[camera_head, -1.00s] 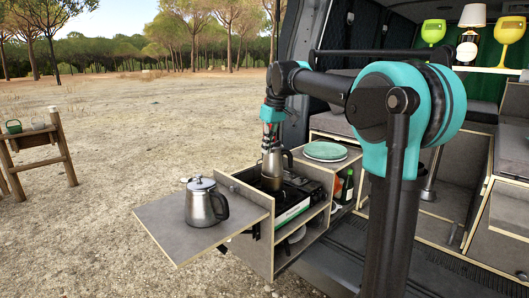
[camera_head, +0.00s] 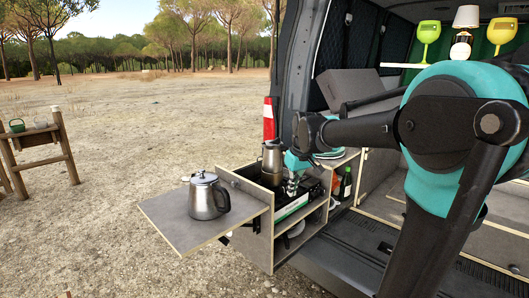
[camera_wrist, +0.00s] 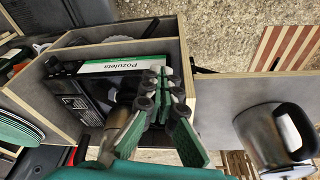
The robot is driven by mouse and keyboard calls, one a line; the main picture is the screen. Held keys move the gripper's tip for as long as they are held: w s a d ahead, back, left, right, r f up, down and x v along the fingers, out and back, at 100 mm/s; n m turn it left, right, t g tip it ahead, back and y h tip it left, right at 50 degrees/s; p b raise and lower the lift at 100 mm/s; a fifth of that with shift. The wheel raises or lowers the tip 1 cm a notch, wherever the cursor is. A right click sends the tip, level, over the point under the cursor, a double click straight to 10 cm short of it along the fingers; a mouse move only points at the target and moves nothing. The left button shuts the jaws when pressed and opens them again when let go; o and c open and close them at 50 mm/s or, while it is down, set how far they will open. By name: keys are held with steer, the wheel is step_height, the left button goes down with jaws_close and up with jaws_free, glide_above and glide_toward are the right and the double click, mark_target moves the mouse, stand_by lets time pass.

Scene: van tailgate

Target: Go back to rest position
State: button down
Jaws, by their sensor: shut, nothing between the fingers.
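My gripper (camera_head: 292,186) is shut and empty in front of the camp stove, to the right of the moka pot. In the wrist view my gripper (camera_wrist: 165,100) shows its green-padded fingers over the stove. The metal moka pot (camera_head: 272,158) stands upright on the stove, apart from my gripper as far as the head view shows. In the wrist view it is partly hidden behind a finger. My arm folds in from the right of the head view, its elbow close to the camera.
A steel kettle (camera_head: 207,196) stands on the fold-out shelf (camera_head: 165,215); it also shows in the wrist view (camera_wrist: 278,135). The stove (camera_wrist: 85,100) sits in a wooden cabinet (camera_head: 260,240). A green bottle (camera_head: 346,184) stands in the cabinet to the right. Open ground lies left.

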steer(key=s+d+f+m, duration=0.2)
steer(key=s+d+f, duration=0.2)
steer(key=s+f, duration=0.5)
steer(key=s+d+f+m+t+h, duration=0.1)
steer(key=s+d+f+m, duration=0.2)
steer(key=s+f, duration=0.7)
steer(key=shift+s+d+f+t, duration=0.25)
steer(key=shift+s+d+t, duration=0.05)
steer(key=shift+s+d, duration=0.9)
